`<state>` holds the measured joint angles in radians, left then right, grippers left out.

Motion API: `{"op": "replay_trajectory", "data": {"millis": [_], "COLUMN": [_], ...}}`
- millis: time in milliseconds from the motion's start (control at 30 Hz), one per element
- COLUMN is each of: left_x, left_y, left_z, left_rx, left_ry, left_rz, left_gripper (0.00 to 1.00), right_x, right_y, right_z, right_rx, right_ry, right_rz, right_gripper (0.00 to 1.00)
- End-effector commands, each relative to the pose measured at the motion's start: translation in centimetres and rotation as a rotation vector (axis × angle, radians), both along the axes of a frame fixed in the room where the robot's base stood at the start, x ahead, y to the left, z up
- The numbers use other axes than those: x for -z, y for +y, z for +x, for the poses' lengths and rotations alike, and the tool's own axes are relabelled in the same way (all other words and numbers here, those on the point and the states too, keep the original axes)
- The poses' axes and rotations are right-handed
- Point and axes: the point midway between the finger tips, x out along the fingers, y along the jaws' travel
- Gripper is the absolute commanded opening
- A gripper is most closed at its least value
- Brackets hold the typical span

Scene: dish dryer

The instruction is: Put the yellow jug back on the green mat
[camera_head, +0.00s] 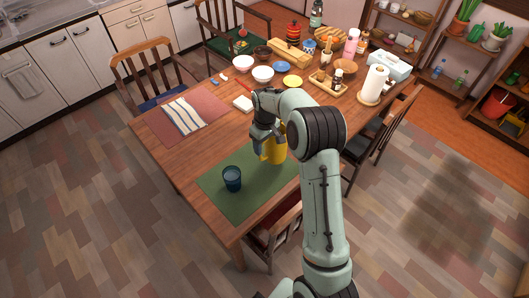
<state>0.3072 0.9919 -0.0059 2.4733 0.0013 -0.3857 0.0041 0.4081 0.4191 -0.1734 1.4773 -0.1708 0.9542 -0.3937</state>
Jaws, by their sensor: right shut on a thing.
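The yellow jug (275,152) is at my right gripper (264,143), which is shut on it. The jug is over or on the far right part of the green mat (225,202); whether its base touches the mat, I cannot tell. My right arm covers part of the jug and the mat's right side. A dark blue cup (232,179) stands on the mat, left of the jug. My left gripper is out of view.
A red mat (205,98) with a striped cloth (184,115) lies at the far left of the table (160,142). White bowls (263,73), a yellow plate (292,81) and a paper towel roll (374,83) stand farther back. Chairs surround the table.

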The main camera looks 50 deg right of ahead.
Motion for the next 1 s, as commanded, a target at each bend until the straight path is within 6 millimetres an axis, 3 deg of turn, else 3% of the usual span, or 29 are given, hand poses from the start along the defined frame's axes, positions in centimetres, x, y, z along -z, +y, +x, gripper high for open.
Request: {"op": "replay_trajectory", "data": {"millis": [167,433,833,867,900,1000], "left_x": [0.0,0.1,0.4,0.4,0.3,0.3], "left_y": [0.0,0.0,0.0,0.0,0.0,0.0], "left_z": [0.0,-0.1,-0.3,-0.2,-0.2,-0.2], "left_rx": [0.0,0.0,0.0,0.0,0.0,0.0], "left_ry": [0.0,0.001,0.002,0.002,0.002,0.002], "left_rz": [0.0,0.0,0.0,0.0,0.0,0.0], "left_gripper": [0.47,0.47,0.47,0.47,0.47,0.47], "right_x": [1.0,4.5,5.0,5.0,5.0,5.0], "right_y": [0.0,0.0,0.0,0.0,0.0,0.0], "right_z": [0.1,0.0,0.1,0.0,0.0,0.0], "right_rx": [0.0,-0.001,-0.001,-0.001,0.0,0.0], "right_ry": [-0.002,-0.001,-0.003,-0.001,-0.001,-0.001], "right_rz": [-0.001,-0.001,-0.002,0.0,0.0,0.0], "right_gripper": [0.0,0.0,0.0,0.67,0.8,0.83]}}
